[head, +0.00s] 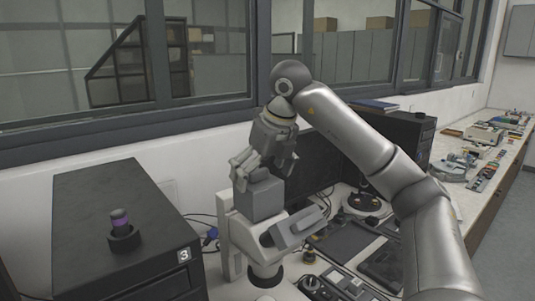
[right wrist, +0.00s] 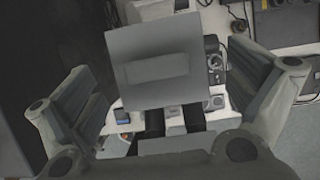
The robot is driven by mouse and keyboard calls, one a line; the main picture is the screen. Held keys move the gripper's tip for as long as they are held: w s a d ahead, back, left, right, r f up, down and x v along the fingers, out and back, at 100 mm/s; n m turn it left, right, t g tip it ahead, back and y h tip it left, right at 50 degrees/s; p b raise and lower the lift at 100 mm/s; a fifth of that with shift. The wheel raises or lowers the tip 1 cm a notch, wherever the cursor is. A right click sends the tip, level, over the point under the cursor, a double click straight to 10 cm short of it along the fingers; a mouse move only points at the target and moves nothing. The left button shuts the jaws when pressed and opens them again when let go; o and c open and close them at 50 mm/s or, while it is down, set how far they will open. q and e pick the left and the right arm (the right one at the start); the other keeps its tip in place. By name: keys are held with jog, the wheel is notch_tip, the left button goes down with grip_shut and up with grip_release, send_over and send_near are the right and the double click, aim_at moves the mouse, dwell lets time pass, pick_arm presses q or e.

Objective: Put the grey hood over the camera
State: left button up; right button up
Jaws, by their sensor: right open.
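The grey hood (head: 261,200) is a box that sits upright on top of the white instrument (head: 238,236). In the right wrist view the hood (right wrist: 152,50) shows its square top with a raised rectangular block. My right gripper (head: 262,170) is just above the hood, pointing down at it. In the right wrist view its two fingers are spread wide, one on each side of the hood, with visible gaps. The camera itself cannot be seen; the hood hides whatever is under it. My left gripper is not in view.
A dark monitor (head: 318,165) stands behind the arm. Cables and small devices lie around the instrument's base. A long bench (head: 505,140) with clutter runs back right.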

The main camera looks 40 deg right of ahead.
jog(key=v, duration=0.9)
dwell(0.8)
